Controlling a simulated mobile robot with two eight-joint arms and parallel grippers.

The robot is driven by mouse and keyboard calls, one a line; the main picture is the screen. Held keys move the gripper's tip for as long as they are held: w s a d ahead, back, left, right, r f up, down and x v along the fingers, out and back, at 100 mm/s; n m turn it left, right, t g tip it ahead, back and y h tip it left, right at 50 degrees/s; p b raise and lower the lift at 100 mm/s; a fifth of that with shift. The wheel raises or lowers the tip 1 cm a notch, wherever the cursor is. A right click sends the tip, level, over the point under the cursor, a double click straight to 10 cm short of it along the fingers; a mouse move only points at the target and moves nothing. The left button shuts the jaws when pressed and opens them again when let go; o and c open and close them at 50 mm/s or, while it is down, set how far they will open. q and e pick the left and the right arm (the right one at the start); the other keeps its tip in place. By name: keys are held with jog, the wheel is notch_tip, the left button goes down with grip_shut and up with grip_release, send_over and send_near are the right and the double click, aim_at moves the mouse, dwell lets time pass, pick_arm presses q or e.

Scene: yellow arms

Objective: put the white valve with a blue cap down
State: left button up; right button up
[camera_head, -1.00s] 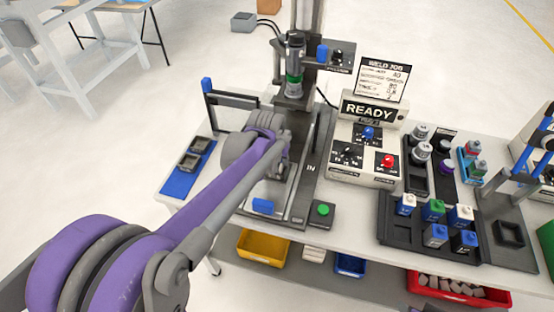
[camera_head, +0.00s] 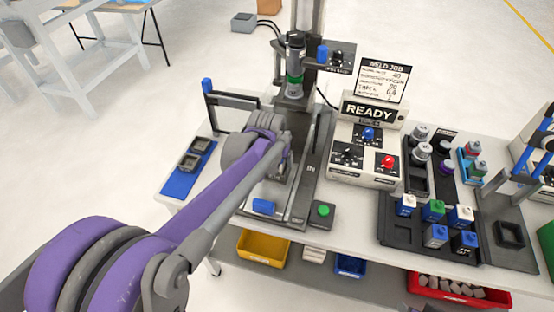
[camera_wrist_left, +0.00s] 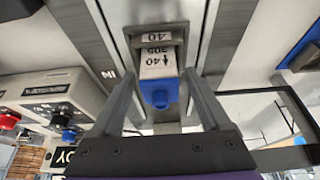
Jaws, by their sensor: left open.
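The white valve with a blue cap (camera_wrist_left: 159,70) sits in a grey holder on the machine's slide in the left wrist view. Its white face carries black print that includes "40", and its blue cap points toward my gripper. My left gripper (camera_wrist_left: 160,88) is open, with one finger on each side of the valve and visible gaps between. In the head view my purple left arm reaches over the machine bed (camera_head: 302,190) and hides the valve and the fingertips. My right gripper is not in view.
The upright machine head (camera_head: 295,70) stands behind my left wrist. A control box reading READY (camera_head: 368,110) is to the right. A black tray (camera_head: 400,236) holds several small blocks. A blue mat (camera_head: 180,184) with two dark holders lies left.

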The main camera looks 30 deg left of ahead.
pick_arm(q)
jog(key=v, duration=1.1)
jog(key=s+d+f+m, duration=0.1)
jog(key=s+d+f, duration=0.3)
jog(key=s, duration=0.4)
jog(key=s+d+f+m+t+h, duration=0.1)
jog(key=s+d+f, duration=0.4)
jog(key=s+f, duration=0.2)
jog(key=shift+s+d+m+p, duration=0.2)
jog(key=shift+s+m+p, duration=0.25)
jog(key=shift+s, duration=0.45)
